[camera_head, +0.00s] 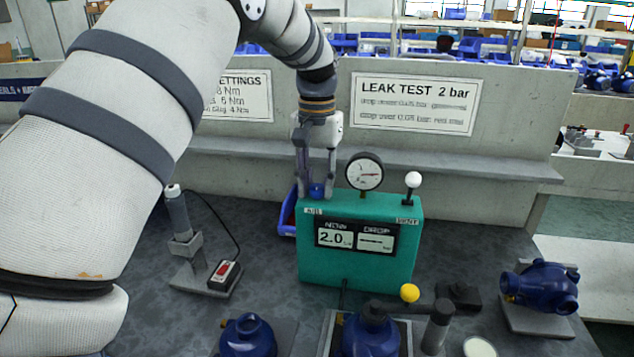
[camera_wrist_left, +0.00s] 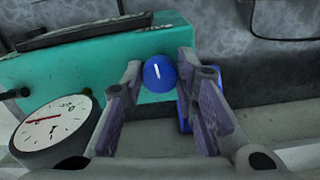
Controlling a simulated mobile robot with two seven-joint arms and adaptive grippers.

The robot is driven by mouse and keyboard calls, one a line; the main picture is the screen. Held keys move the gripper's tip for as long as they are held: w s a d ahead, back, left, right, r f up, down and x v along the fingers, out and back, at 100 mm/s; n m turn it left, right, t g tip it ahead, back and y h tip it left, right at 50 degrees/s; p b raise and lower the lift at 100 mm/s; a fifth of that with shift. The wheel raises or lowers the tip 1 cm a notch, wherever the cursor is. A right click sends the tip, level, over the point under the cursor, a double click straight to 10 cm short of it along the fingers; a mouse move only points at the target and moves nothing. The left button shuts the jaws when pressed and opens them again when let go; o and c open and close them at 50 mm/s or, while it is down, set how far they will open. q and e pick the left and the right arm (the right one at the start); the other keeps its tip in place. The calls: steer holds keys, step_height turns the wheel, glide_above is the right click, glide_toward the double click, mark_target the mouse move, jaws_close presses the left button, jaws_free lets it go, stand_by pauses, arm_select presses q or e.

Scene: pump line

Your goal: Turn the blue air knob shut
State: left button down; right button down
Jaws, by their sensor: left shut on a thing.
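The blue air knob (camera_head: 317,190) sits on top of the green leak test box (camera_head: 355,270), at its left end by the "AIR" label. My left gripper (camera_head: 316,188) points down over it, with its fingers on either side of the knob. In the left wrist view the knob (camera_wrist_left: 159,73) shows as a round blue cap with a white mark, between the fingertips of the left gripper (camera_wrist_left: 158,80). The gripper is shut on the knob. The box display reads 2.0 under "NOW" and dashes under "DROP". My right gripper is not in view.
A pressure gauge (camera_head: 364,172) and a white-balled vent lever (camera_head: 412,184) stand on the box. A blue bin (camera_head: 286,218) is just left of it. A screwdriver stand (camera_head: 188,245) is at left. Blue pumps (camera_head: 371,335) stand in front, another (camera_head: 541,287) at right.

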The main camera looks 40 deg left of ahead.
mark_target(317, 187)
arm_select(q)
steer(key=shift+m, duration=0.6)
steer(key=c, duration=1.3)
jaws_free()
step_height(317, 187, up, 12)
